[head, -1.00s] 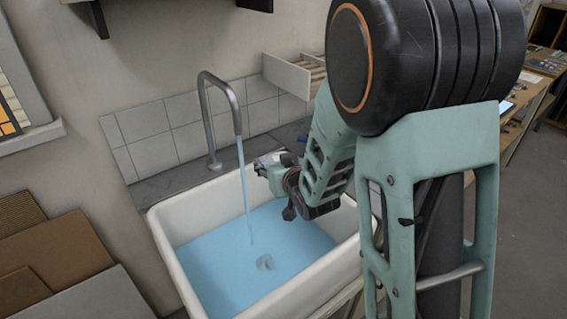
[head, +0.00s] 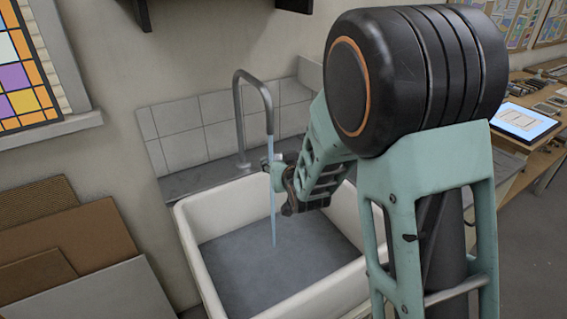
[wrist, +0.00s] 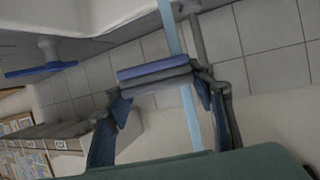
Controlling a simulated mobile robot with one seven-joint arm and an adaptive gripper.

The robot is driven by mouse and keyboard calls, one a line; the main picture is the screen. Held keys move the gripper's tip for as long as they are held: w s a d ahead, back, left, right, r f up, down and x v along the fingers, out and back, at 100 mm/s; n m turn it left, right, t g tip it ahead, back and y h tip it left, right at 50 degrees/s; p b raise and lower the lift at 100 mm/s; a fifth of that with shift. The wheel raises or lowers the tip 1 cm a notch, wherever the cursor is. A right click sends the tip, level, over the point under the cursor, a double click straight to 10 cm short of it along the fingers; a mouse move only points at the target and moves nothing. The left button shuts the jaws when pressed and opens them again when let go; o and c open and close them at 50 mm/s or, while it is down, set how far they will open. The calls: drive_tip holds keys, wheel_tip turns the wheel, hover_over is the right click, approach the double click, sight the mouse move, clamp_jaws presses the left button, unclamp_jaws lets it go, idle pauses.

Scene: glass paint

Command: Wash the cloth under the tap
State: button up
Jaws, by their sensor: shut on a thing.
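My gripper (head: 277,174) is over the back part of the white sink (head: 232,197), beside the stream from the tap. In the wrist view its two fingers (wrist: 158,82) are shut on the cloth (wrist: 155,71), a folded blue-grey strip held between them. The grey curved tap (head: 239,115) stands behind the sink, and water (head: 273,205) runs from it. In the wrist view the stream (wrist: 189,112) crosses the cloth's right end; I cannot tell whether it touches the cloth. The cloth is not clear in the head view.
Brown boards (head: 92,238) lean at the left, below a stained-glass window (head: 22,72). A workbench with a lit tablet (head: 525,121) stands at the right. A blue bar (wrist: 40,70) shows in the wrist view. The sink basin's middle is clear.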

drive_tip(key=shift+w, duration=0.1)
idle(0.5)
drive_tip(key=shift+w+d+b, duration=0.25)
drive_tip(key=shift+w+b, duration=0.15)
drive_tip(key=shift+b, duration=0.05)
drive_tip(key=shift+s+a+b, duration=0.3)
drive_tip(key=shift+s+b, duration=0.1)
drive_tip(key=shift+s, duration=0.15)
drive_tip(key=shift+w+d, duration=0.1)
drive_tip(key=shift+w, duration=0.05)
drive_tip(key=shift+w+d+b, duration=0.2)
drive_tip(key=shift+w+b, duration=0.2)
drive_tip(key=shift+b, duration=0.05)
drive_tip(key=s+d+b, duration=0.2)
drive_tip(key=s+d, duration=0.1)
drive_tip(key=d, duration=0.4)
drive_tip(key=shift+s, duration=0.4)
